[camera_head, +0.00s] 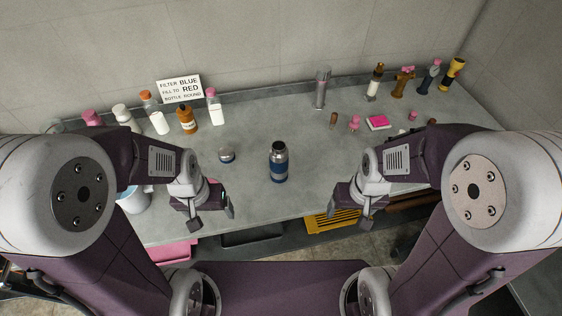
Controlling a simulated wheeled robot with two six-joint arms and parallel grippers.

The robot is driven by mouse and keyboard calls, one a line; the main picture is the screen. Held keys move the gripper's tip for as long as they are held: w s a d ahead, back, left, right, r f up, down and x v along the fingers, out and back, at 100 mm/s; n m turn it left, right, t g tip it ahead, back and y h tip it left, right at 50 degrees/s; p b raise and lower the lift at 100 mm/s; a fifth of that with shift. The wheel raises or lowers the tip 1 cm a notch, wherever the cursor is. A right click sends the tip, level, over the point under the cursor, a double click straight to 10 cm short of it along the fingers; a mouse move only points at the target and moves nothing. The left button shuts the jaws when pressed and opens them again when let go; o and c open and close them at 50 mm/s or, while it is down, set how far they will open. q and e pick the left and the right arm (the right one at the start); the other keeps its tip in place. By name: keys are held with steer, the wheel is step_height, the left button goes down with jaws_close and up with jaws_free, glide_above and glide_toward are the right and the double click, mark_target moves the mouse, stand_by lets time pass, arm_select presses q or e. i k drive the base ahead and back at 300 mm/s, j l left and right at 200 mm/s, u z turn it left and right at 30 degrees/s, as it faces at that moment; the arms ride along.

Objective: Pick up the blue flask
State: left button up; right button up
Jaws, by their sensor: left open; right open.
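The blue flask (279,165) stands upright on the grey counter, near the middle of the head view. It has a blue body with a metal neck and a dark open mouth. A low round metal piece (227,155), which looks like a lid, lies on the counter to its left. My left gripper (213,218) is open and empty, to the left of the flask and nearer to me. My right gripper (347,208) is open and empty, to the right of the flask and nearer to me. Neither gripper touches the flask.
The grey counter (255,205) is clear around the flask. Several bottles, one brown (186,118), stand at the back left by a sign (179,89). A metal cylinder (321,88), a pink pad (378,122) and several bottles are at the back right. A yellow rack (331,221) sits below the front edge.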

mark_target(279, 153)
steer(key=i+l+u, duration=0.15)
steer(key=l+u, duration=0.2)
steer(key=i+l+u, duration=0.1)
steer(key=l+u, duration=0.2)
steer(key=l, duration=0.15)
steer(key=l+u, duration=0.35)
steer(key=i+l, duration=0.05)
steer(key=l, duration=0.05)
